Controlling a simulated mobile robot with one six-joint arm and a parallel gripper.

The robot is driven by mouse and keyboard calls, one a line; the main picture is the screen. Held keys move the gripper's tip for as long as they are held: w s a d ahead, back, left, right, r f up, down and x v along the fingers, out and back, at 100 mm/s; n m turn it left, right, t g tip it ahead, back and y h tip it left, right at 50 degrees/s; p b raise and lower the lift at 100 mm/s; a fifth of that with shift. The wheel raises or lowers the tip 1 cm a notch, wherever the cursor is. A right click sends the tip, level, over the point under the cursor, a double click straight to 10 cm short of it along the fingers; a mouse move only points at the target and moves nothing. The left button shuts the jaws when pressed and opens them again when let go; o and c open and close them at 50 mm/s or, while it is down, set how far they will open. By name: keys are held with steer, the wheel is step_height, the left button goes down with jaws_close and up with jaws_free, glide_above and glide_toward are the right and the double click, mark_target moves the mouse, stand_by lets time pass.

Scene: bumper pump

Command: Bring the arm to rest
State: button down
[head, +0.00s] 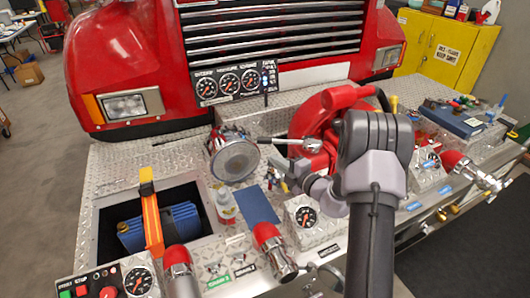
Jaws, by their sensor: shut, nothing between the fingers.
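My arm rises from the bottom right of the head view, with its dark grey elbow in front of the red hose reel. My wrist is bent to the left below the elbow. My gripper (279,164) points left over the bumper deck, near some small hand tools. It is small in the picture, and its fingers look shut with nothing between them. The elbow hides part of the forearm and of the deck behind it.
The diamond-plate bumper (135,170) carries a round metal-faced pump part (234,160), a white bottle (225,206), red-capped nozzles (268,236) and a gauge box (304,217). An open well (108,222) holds a blue ribbed unit (172,222). The red truck (115,50) stands behind.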

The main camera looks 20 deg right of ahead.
steer(key=s+a+r+n+g+y+b, duration=0.25)
steer(key=s+a+n, duration=0.25)
steer(key=a+n, duration=0.25)
steer(key=s+a+r+n+g+y+b, duration=0.1)
steer(key=s+a+r+n+g+y, duration=0.2)
steer(key=a+n, duration=0.45)
steer(key=s+a+r+n+g+y+b, duration=0.1)
steer(key=s+a+r+n+g+b, duration=0.2)
steer(key=s+a+n, duration=0.4)
steer(key=s+a+n+g+h+b, duration=0.1)
steer(key=s+a+n+g+h, duration=0.1)
steer(key=s+n, duration=0.5)
steer(key=s+a+n+g+h+b, duration=0.1)
steer(key=s+a+n+g+h, duration=0.15)
steer(key=s+n, duration=0.45)
steer(key=s+d+f+n+t+h+b, duration=0.2)
steer(key=s+d+n+h, duration=0.2)
steer(key=s+n, duration=0.3)
steer(key=d+n, duration=0.1)
steer(key=n, duration=0.3)
steer(key=shift+s+d+f+n+t+h, duration=0.25)
steer(key=shift+s+d+n+t+h, duration=0.05)
steer(key=shift+d+n+t, duration=0.1)
